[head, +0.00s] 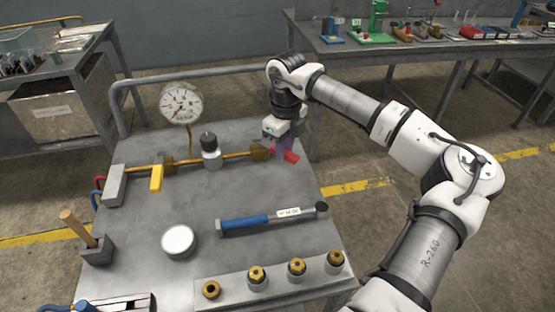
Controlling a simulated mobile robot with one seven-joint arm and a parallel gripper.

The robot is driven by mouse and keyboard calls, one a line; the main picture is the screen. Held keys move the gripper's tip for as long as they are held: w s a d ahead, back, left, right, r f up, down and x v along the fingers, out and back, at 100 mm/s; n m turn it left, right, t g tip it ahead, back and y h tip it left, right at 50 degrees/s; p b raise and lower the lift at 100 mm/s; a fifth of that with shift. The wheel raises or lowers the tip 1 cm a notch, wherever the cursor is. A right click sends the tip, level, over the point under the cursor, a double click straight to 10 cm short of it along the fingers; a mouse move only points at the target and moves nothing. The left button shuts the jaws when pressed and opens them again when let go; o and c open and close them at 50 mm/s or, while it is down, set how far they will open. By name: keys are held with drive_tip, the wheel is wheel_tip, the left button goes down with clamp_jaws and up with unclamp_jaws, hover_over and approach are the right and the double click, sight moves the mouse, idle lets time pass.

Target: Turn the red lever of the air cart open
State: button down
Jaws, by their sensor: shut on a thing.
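The air cart (140,223) is a grey metal table with a brass pipe (236,156) running across it. The red lever (291,157) is at the right end of this pipe, by a brass fitting. It points to the lower right in the head view. My gripper (284,150) comes down on the lever from above and is shut on it. The fingers hide part of the lever and its pivot. A yellow lever (157,178) sits on the left part of the pipe, across it.
A pressure gauge (181,104) stands behind the pipe. A blue-handled torque wrench (270,219), a round white tin (178,241) and several brass fittings lie in front. A rail (200,79) bounds the cart's back. Benches stand behind.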

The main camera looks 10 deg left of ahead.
drive_tip(key=w+n, duration=0.2)
drive_tip(key=n, duration=0.1)
drive_tip(key=shift+w+d+b, duration=0.1)
drive_tip(key=shift+d+b, duration=0.25)
drive_tip(key=shift+b, duration=0.05)
drive_tip(key=w+n, duration=0.2)
drive_tip(key=shift+d+r+n, duration=0.1)
drive_tip(key=shift+n, duration=0.2)
drive_tip(key=shift+w+n, duration=0.8)
drive_tip(key=shift+n, duration=0.4)
drive_tip(key=shift+w+a+n+p, duration=0.25)
drive_tip(key=shift+w+n, duration=0.15)
drive_tip(key=shift+n, duration=0.15)
drive_tip(key=shift+w+a+n+p, duration=0.2)
drive_tip(key=shift+w+n, duration=0.15)
drive_tip(key=shift+n, duration=0.2)
drive_tip(key=c, duration=1.2)
unclamp_jaws()
drive_tip(key=shift+c, duration=0.2)
wheel_tip(320, 180, up, 14)
drive_tip(key=b, duration=0.1)
